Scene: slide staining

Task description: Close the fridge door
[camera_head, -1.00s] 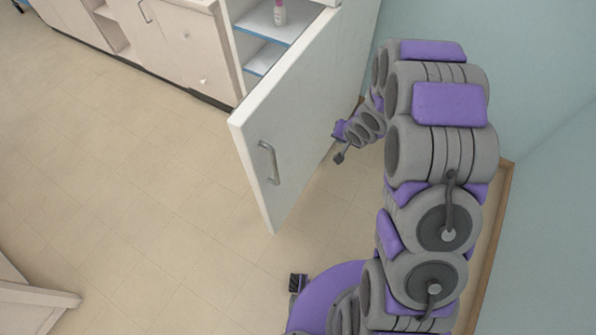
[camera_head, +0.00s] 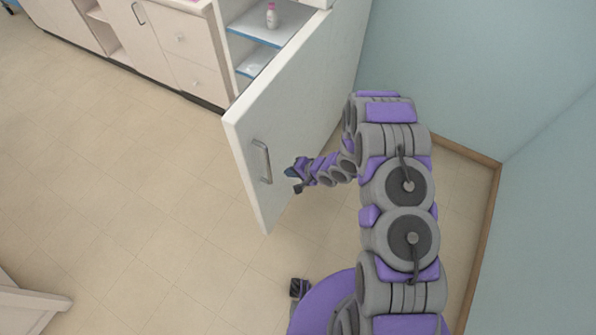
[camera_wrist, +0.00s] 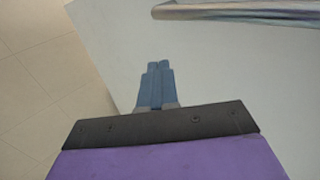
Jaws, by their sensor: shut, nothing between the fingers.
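The fridge door (camera_head: 300,115) stands wide open in the head view, its outer face with a metal handle (camera_head: 261,160) turned toward me. The fridge interior (camera_head: 262,28) shows blue-edged shelves behind it. My gripper (camera_head: 291,172) is at the door's outer face, to the right of the handle and near the door's lower part. In the wrist view the shut, empty fingers (camera_wrist: 157,82) point at the white door panel (camera_wrist: 215,60), with the handle (camera_wrist: 235,11) across the top. I cannot tell whether the fingertips touch the door.
A pink-capped bottle (camera_head: 271,16) stands on a fridge shelf. Cabinets with drawers (camera_head: 180,45) line the wall left of the fridge. A blue wall (camera_head: 460,80) is close on the right. The floor (camera_head: 130,180) to the left of the door is clear.

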